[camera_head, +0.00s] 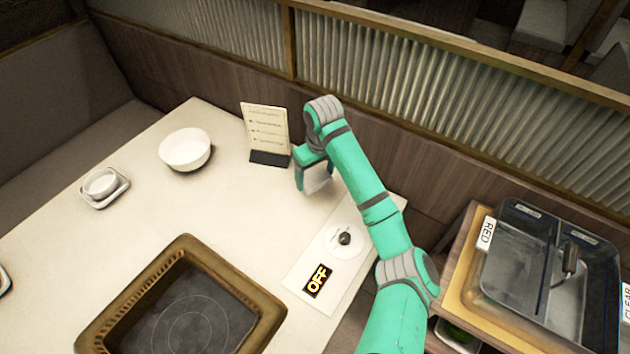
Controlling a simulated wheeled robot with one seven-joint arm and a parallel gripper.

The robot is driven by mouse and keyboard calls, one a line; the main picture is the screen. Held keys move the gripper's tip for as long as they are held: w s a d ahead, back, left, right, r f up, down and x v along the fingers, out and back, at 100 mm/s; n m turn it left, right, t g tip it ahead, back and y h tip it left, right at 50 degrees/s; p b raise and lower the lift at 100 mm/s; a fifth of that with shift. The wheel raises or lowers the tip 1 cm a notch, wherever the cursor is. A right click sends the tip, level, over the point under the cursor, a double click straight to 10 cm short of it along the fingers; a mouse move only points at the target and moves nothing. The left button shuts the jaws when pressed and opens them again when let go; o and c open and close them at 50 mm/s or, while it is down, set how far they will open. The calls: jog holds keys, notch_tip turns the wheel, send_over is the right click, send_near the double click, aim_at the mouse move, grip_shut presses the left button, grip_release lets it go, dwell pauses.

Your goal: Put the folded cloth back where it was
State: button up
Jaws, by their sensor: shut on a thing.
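My gripper (310,182) is over the far right part of the table, just right of the menu stand. It points down and is shut on a pale grey-white piece that looks like the folded cloth (319,178). My wrist and fingers hide part of the cloth. I cannot tell whether the cloth touches the table top or hangs just above it.
A menu stand (267,132) is close left of my gripper. A white bowl (187,149), a small dish on a tray (103,185), a framed cooktop (180,310) and a panel with a knob and OFF sign (331,255) share the table (225,215). A two-well sauce container (525,255) stands right.

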aim_at(316, 169)
jog(key=w+f, duration=0.4)
jog(key=f, duration=0.1)
jog(key=shift+a+f, duration=0.1)
jog(key=shift+f, duration=0.1)
jog(key=shift+w+f, duration=0.15)
jog(key=shift+f, duration=1.5)
jog(key=shift+f, duration=0.15)
jog(key=o, duration=1)
jog(key=r, duration=0.8)
jog(key=s+r, duration=0.1)
jog(key=r, duration=0.3)
jog(key=shift+s+d+r, duration=0.1)
jog(key=shift+d, duration=0.3)
